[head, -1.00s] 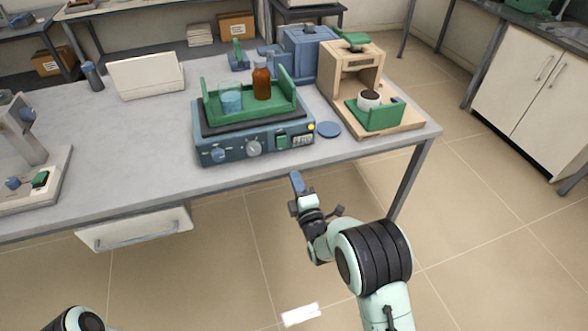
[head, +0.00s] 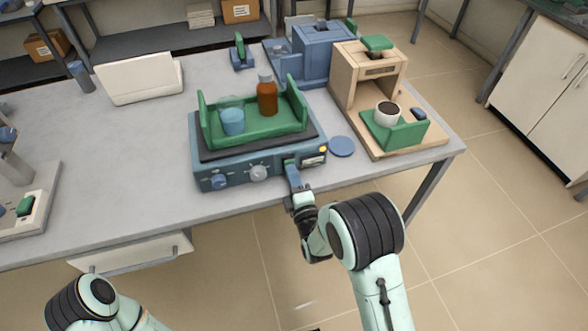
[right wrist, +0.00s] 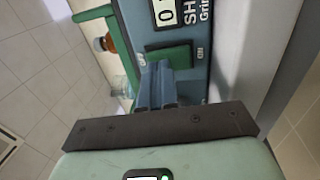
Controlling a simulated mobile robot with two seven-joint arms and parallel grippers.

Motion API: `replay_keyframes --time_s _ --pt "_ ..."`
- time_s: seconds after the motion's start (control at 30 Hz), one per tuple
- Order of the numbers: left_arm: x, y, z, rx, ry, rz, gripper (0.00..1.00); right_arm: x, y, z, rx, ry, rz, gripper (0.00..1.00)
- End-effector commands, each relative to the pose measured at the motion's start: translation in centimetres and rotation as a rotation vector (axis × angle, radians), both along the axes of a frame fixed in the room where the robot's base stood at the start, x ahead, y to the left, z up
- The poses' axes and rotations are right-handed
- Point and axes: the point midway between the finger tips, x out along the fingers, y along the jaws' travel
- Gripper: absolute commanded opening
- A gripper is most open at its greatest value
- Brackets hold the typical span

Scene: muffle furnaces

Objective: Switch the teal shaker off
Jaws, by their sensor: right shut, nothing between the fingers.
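The teal shaker (head: 235,172) stands at the table's front edge, with a green-walled tray (head: 263,137) on top. The tray holds a beaker of blue liquid (head: 232,121) and a brown bottle (head: 267,97). A yellow lamp (head: 323,149) shows at the panel's right end. My right gripper (head: 291,170) is shut and empty, its fingertips at the panel's green rocker switch. The right wrist view shows the switch (right wrist: 168,56) just beyond the blue fingers (right wrist: 157,84); I cannot tell whether they touch. Part of the switch is hidden. My left gripper is out of view.
A blue disc (head: 342,146) lies right of the shaker. Beyond it stands a beige device (head: 367,75) with a cup (head: 387,113) in a green holder. A blue device (head: 322,52) stands behind. The table left of the shaker is mostly clear.

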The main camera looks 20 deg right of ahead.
Motion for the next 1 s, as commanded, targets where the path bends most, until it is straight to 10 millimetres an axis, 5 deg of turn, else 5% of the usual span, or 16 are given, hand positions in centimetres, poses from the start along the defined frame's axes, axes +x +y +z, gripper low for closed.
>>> replay_keyframes --time_s 0.5,0.73,1.0 --pt "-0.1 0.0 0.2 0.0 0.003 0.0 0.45 -0.3 0.2 0.1 0.0 0.002 0.001 0.0" --pt "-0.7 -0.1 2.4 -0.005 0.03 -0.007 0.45 0.7 0.2 1.3 -0.004 0.111 0.001 0.0" --pt "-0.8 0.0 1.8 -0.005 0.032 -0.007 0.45 0.7 0.2 0.8 -0.004 0.105 0.0 0.0"
